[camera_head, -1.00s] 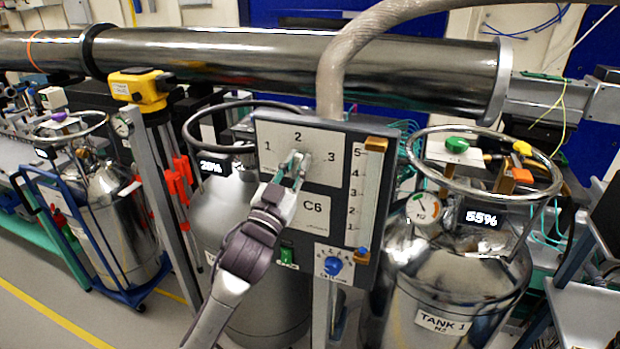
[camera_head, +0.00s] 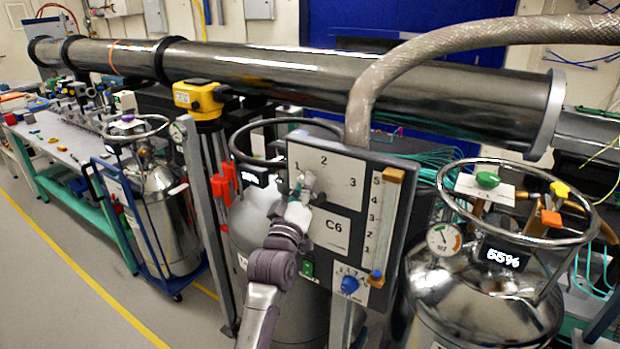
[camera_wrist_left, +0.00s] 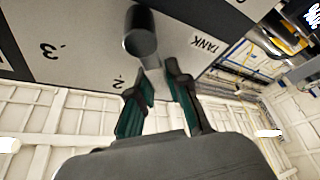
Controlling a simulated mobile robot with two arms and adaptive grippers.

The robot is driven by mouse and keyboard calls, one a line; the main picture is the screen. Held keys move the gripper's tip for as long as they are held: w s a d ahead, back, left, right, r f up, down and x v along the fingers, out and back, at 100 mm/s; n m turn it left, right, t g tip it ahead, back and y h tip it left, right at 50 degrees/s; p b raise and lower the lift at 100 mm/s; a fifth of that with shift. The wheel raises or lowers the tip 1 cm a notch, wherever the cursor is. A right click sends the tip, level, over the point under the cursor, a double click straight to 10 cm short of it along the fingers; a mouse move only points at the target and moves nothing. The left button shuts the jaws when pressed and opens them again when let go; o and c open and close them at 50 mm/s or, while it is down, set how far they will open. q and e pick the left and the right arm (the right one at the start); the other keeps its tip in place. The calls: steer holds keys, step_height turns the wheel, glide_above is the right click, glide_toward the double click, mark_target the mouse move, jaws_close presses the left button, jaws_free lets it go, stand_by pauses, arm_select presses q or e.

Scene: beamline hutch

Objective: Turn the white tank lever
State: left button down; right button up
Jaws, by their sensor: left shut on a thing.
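The white tank lever (camera_head: 308,181) is a light selector handle on the front of a grey and white panel marked 1, 2, 3 and C6. In the head view it is largely hidden by my left gripper (camera_head: 302,190), which sits right beside the numeral 1. In the left wrist view the lever's round hub (camera_wrist_left: 141,42) shows close up, with its arm between the two dark fingers with green pads. My left gripper (camera_wrist_left: 155,80) is shut on the lever. My right gripper is not in view.
A blue knob (camera_head: 349,285) and a green button (camera_head: 308,268) sit low on the panel. A steel tank (camera_head: 480,305) reading 55% stands to the right. A thick hose (camera_head: 385,70) rises behind the panel. Open floor (camera_head: 70,270) lies at the left.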

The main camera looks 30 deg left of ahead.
arm_select(q)
steer(key=shift+n, duration=0.5)
steer(key=shift+a+f+n+g+y+p, duration=0.2)
steer(key=shift+n+g+y+p, duration=0.1)
steer(key=shift+n+p, duration=0.2)
steer(key=shift+a+f+n, duration=0.1)
steer(key=shift+n, duration=0.2)
steer(key=c, duration=1.1)
jaws_free()
